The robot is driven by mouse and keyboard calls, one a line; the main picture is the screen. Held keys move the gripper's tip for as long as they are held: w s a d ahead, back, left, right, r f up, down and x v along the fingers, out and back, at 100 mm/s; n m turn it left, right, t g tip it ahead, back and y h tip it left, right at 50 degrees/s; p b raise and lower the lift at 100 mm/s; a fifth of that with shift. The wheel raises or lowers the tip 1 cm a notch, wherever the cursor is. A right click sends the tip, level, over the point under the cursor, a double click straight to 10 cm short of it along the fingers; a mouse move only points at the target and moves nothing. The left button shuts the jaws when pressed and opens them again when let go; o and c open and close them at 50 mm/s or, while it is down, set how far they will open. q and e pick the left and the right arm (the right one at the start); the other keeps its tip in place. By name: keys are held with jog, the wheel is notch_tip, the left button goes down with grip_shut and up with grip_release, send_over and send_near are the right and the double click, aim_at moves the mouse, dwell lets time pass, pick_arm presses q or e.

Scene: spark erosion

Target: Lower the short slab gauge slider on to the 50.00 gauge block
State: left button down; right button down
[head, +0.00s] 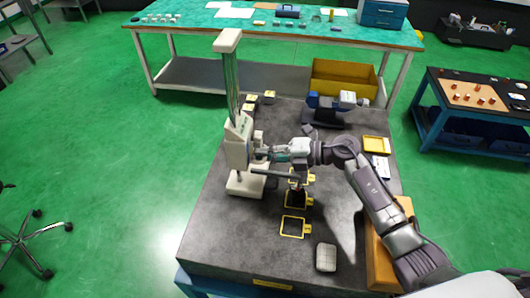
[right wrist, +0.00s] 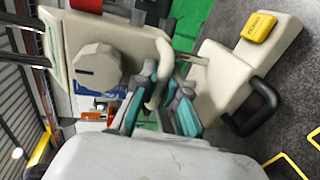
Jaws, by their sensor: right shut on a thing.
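The cream slab gauge stands upright on the dark grey table, with its tall column (head: 231,80), slider (head: 238,143) and base (head: 245,184). My right gripper (head: 276,153) is at the slider's right side. In the right wrist view its teal fingers (right wrist: 158,105) are shut around a cream curved handle (right wrist: 163,70) on the slider, beside a round knob (right wrist: 96,66). The base (right wrist: 220,80) with a black loop handle (right wrist: 262,108) also shows there. I cannot make out which block is the 50.00 gauge block, or whether the slider touches one. My left gripper is out of view.
Yellow-framed spots (head: 293,227) lie right of the gauge base. A rounded grey object (head: 326,257) is near the front edge. Small yellow-marked pieces (head: 269,95) and a blue-grey device (head: 338,102) stand behind.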

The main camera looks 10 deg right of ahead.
jog(key=shift+s+f, duration=0.1)
jog(key=shift+f, duration=0.2)
jog(key=c, duration=1.5)
grip_release()
jog(key=shift+f, duration=0.1)
jog(key=v, duration=1.2)
jog(key=shift+r, duration=0.25)
